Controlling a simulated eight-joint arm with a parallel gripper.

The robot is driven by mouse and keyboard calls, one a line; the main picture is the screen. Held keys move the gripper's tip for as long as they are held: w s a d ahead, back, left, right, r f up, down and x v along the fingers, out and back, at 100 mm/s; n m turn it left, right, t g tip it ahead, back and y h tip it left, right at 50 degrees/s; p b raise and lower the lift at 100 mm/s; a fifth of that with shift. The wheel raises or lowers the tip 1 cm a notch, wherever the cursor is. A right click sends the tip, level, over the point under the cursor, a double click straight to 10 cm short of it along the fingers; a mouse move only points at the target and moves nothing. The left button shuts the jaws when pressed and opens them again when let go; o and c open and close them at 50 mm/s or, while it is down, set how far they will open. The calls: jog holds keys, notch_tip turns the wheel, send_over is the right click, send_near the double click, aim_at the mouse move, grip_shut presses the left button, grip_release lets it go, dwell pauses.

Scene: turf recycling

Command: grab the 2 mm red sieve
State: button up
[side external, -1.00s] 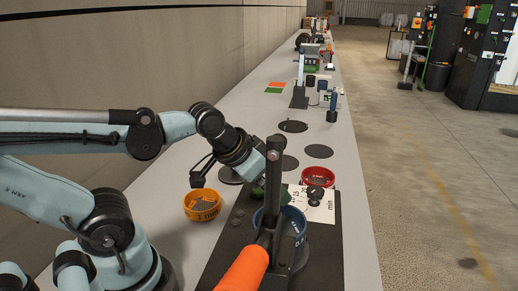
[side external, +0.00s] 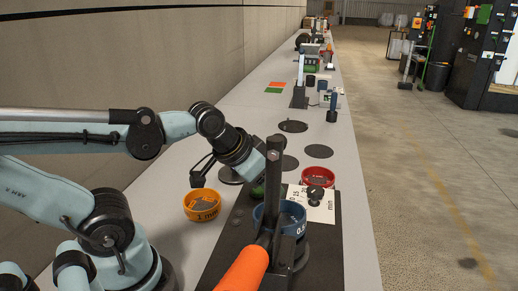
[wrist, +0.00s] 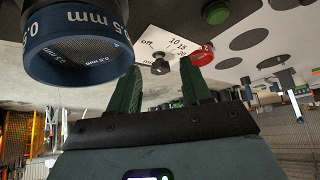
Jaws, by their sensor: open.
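The red sieve (side external: 318,177) stands on the bench just beyond the white dial card, with some dark material inside. In the wrist view, the red sieve (wrist: 202,56) shows partly behind the right-hand finger, with a "2" on its wall. My gripper (wrist: 160,80) is open, its two green fingers apart with nothing between them. The red sieve is beyond the fingertips, not between them. In the side view my gripper's fingers are mostly hidden behind the dark upright post.
A blue 0.5 mm sieve (side external: 292,217) sits on the dark shaker base (side external: 325,250), close beside my gripper at upper left in the wrist view. An orange 1 mm sieve (side external: 202,205) stands left. The dark post (side external: 273,165) and orange handle (side external: 243,270) stand in front. Flat dark discs (side external: 319,151) lie beyond.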

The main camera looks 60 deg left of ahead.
jog(key=n+g+h, duration=0.2)
jog(key=n+h, duration=1)
jog(key=n, duration=1.1)
send_over(318, 181)
jog(key=s+a, duration=0.8)
jog(key=s, duration=0.1)
notch_tip(318, 181, down, 9)
jog(key=shift+w+r, duration=0.1)
jog(key=shift+r, duration=0.1)
jog(key=shift+h, duration=0.3)
jog(key=x, duration=1.2)
jog(key=shift+f, duration=0.2)
jog(key=shift+c, duration=0.5)
